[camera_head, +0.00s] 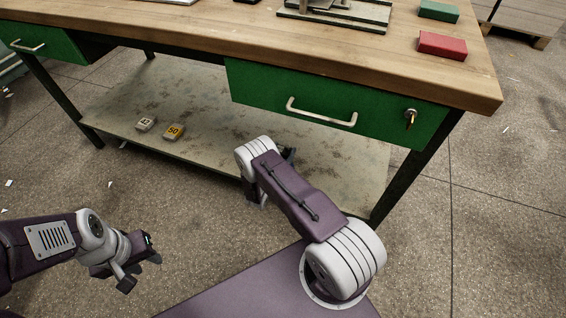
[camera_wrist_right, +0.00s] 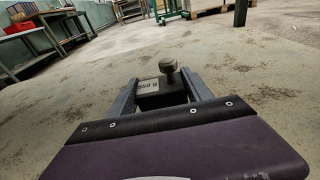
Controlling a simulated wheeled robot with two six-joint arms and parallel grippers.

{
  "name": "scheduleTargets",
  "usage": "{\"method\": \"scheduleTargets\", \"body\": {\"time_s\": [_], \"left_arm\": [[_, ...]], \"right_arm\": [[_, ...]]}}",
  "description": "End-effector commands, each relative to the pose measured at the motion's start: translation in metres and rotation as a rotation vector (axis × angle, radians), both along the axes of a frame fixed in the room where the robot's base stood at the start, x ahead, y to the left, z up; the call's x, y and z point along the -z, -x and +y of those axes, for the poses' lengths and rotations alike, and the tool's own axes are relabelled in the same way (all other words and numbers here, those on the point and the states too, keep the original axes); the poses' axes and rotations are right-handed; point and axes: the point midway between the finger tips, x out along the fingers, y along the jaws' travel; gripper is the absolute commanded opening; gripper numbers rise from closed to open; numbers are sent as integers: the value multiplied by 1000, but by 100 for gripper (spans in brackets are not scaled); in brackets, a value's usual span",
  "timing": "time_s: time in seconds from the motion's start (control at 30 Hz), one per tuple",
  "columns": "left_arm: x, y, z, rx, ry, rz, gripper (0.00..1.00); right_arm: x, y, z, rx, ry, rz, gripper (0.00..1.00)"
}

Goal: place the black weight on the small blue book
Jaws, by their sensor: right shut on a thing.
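The black weight (camera_wrist_right: 173,86) has a round knob on top and a pale label ending in "g". In the right wrist view it sits upright between the two fingers of my right gripper (camera_wrist_right: 160,88), which is shut on it. In the head view my right arm reaches to the lower shelf, and its forearm hides the weight and most of that gripper. My left gripper (camera_head: 139,270) is open and empty, low at the left over the floor. I cannot make out a small blue book in either view.
The workbench top (camera_head: 300,40) overhangs the lower shelf (camera_head: 210,125). A green drawer (camera_head: 270,88) faces me. A grey weight (camera_head: 146,124) and a yellow weight (camera_head: 174,131) stand on the shelf. A red book (camera_head: 442,45) and a green book (camera_head: 438,11) lie on the top's right end.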

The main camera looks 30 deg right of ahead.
Motion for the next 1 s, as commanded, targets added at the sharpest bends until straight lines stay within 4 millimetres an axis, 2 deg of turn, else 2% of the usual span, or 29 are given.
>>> {"method": "scheduleTargets", "body": {"time_s": [0.17, 0.37, 0.73, 0.77, 0.8, 0.83, 1.0], "left_arm": [[5, 0, 0, 0, 0, 0, 36], [35, 0, 0, 0, 0, 0, 36], [35, 0, 0, 0, 0, -1, 36], [34, 0, 0, 0, 0, -1, 36], [33, 0, 0, 0, 0, -1, 36], [33, 0, 0, 0, 0, -1, 36], [33, 0, 0, 0, 0, -1, 36]], "right_arm": [[4, -2, 0, 0, 2, -2, 0], [41, -2, 0, 0, 2, -2, 0], [42, -2, 0, -1, 2, -2, 0], [43, -1, 0, -1, 1, 1, 64], [42, -1, 0, -1, 1, 1, 75], [42, -1, 0, -1, 1, 1, 80], [42, -1, 0, 0, 1, 1, 80]]}}
